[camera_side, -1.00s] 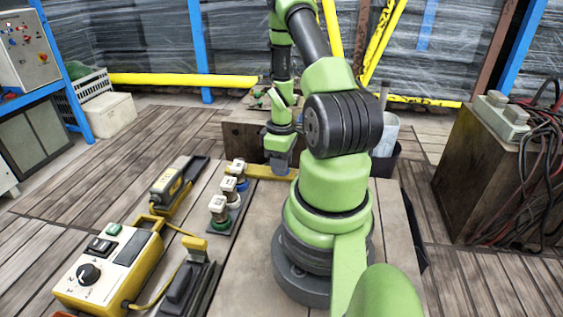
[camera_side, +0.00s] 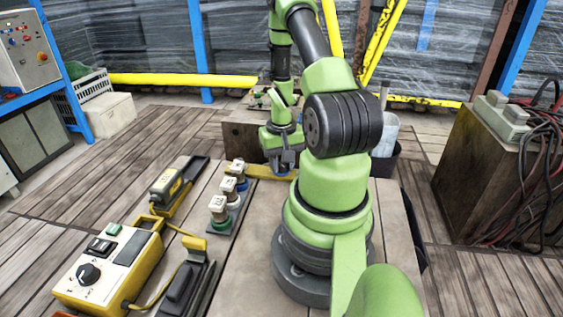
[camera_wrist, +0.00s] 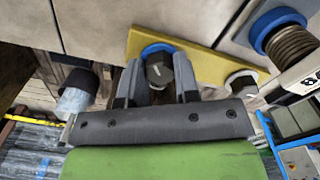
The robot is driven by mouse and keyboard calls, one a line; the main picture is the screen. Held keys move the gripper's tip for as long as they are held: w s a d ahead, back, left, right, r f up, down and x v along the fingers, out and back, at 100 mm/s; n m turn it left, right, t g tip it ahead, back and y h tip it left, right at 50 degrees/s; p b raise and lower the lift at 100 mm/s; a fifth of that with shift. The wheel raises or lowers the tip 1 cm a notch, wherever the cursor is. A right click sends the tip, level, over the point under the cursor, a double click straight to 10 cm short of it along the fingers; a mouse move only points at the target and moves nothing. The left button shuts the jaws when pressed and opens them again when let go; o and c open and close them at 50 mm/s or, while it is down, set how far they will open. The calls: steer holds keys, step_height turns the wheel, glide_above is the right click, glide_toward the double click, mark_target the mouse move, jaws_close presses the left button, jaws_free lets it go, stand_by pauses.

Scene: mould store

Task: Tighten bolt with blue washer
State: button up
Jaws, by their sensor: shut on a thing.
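A dark hex-headed bolt (camera_wrist: 158,71) with a blue washer (camera_wrist: 157,49) under its head sits in a yellow plate (camera_wrist: 204,62) in the wrist view. My gripper (camera_wrist: 156,82) has one finger on each side of the bolt head and is shut on it. In the side view my gripper (camera_side: 284,164) is low over the yellow plate (camera_side: 258,172) behind my base. The bolt is hidden by the jaws there, with a bit of blue below them. A second bolt (camera_wrist: 241,82) shows at the plate's right end.
A dark rack (camera_side: 226,222) holds several white-capped parts with coloured rings, left of my base. A blue-ringed threaded part (camera_wrist: 287,42) is at upper right in the wrist view. A yellow control box (camera_side: 110,262) stands at front left. A dark bin (camera_side: 385,162) stands behind at right.

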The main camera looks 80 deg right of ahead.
steer(key=m, duration=1.2)
steer(key=shift+m, duration=0.4)
steer(key=m, duration=1.2)
steer(key=shift+m, duration=0.3)
steer(key=o, duration=0.9)
steer(key=shift+r, duration=0.1)
